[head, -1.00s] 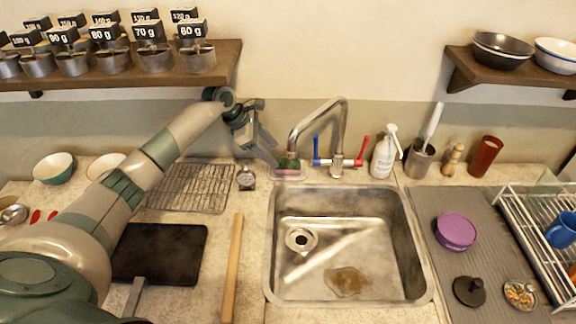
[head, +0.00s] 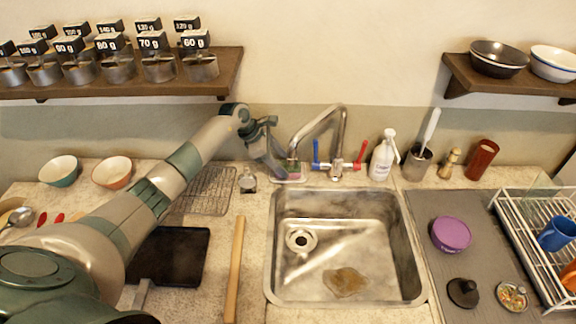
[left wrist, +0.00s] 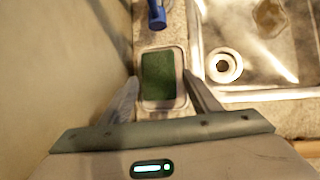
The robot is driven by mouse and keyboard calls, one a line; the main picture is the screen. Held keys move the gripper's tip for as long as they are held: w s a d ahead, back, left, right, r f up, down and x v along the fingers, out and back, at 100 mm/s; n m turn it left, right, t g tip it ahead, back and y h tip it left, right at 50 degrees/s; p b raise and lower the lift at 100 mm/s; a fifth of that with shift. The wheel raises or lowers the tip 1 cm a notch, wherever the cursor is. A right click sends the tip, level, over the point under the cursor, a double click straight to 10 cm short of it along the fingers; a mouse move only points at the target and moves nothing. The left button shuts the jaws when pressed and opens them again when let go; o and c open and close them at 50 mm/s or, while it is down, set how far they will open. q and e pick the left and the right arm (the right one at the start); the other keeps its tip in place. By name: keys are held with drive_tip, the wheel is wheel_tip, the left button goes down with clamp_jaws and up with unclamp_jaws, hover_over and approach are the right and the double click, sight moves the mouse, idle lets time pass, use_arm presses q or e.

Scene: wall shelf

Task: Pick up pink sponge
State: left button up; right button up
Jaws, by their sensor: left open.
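The sponge (head: 293,168) lies in a small pale dish behind the sink's back left corner, left of the faucet base. In the left wrist view its top face (left wrist: 158,75) is green, and its pink part is mostly hidden there. My left gripper (head: 279,172) is open and points down at the sponge. In the left wrist view the two fingers (left wrist: 160,78) are on either side of the dish, with the sponge between them in the picture. I cannot tell whether they touch it. My right gripper is not in view.
The faucet (head: 338,140), with blue and red handles, stands just right of the sponge. A small dial timer (head: 248,180) and a wire rack (head: 208,190) are to the left. The sink (head: 345,240) is in front. A soap bottle (head: 384,155) stands right of the faucet.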

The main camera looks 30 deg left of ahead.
use_arm(q)
drive_tip(key=shift+p+x, duration=0.3)
drive_tip(key=shift+x, duration=0.95)
drive_tip(key=c, duration=0.8)
